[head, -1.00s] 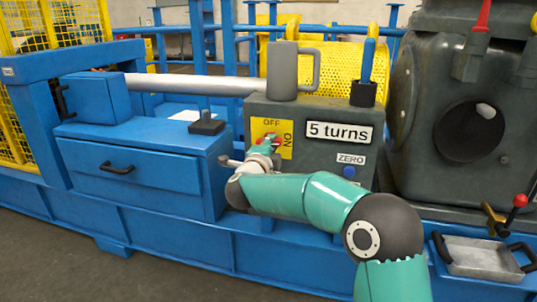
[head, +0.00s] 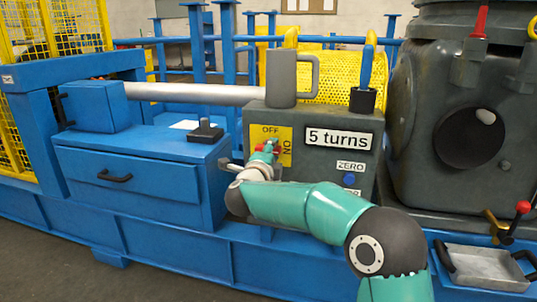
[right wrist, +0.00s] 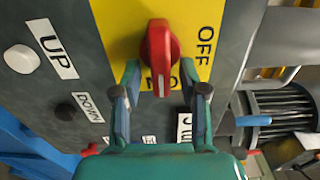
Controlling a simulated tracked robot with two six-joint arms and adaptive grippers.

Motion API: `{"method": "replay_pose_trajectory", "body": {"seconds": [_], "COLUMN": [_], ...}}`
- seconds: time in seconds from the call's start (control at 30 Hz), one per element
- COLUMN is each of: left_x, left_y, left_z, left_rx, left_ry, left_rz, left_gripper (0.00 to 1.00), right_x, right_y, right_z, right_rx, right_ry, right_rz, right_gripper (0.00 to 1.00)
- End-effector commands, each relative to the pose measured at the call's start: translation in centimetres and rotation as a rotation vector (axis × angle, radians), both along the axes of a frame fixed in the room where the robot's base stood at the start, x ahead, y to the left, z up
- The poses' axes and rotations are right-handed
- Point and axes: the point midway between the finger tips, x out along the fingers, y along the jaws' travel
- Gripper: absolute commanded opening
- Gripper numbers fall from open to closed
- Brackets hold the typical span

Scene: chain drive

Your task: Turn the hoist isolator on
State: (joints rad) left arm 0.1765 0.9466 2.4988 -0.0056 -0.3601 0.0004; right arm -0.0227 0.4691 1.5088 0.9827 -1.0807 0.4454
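The hoist isolator is a red rotary knob (right wrist: 160,58) on a yellow plate (right wrist: 208,18) marked OFF and ON. In the right wrist view its grip bar lies up and down the picture, with its lower end over the ON label, and OFF is to its right. My right gripper (right wrist: 160,91) is open, with one finger on each side of the knob's lower end. Gaps show between the fingers and the knob. In the head view the right gripper (head: 264,153) is in front of the plate (head: 272,131) and partly hides the knob. My left gripper is not in view.
The grey control box (head: 318,158) bears a "5 turns" sign (head: 338,138) and a blue ZERO button (head: 349,179). A grey mug (head: 281,78) and a blue-handled lever (head: 369,67) stand on top. A blue cabinet (head: 130,170) is to the left, a metal tray (head: 485,268) lower right.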

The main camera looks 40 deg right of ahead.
Motion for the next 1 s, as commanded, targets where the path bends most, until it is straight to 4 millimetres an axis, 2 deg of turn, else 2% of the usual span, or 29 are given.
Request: {"method": "replay_pose_trajectory", "body": {"seconds": [0.27,0.43,0.8,1.0], "left_x": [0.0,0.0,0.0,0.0], "left_y": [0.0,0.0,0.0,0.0], "left_z": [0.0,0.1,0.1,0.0], "left_rx": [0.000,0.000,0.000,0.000], "left_ry": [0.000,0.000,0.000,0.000], "left_rz": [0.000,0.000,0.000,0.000], "left_gripper": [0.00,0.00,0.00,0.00], "right_x": [0.1,-0.7,-5.3,-7.1], "right_y": [0.3,1.4,6.7,8.7], "right_z": [0.0,0.0,0.0,-0.1], "right_rx": [-0.002,-0.001,-0.001,-0.001], "right_ry": [0.002,0.003,0.002,0.002], "right_rz": [0.006,0.009,0.009,0.006], "right_gripper": [0.44,0.44,0.44,0.44]}}
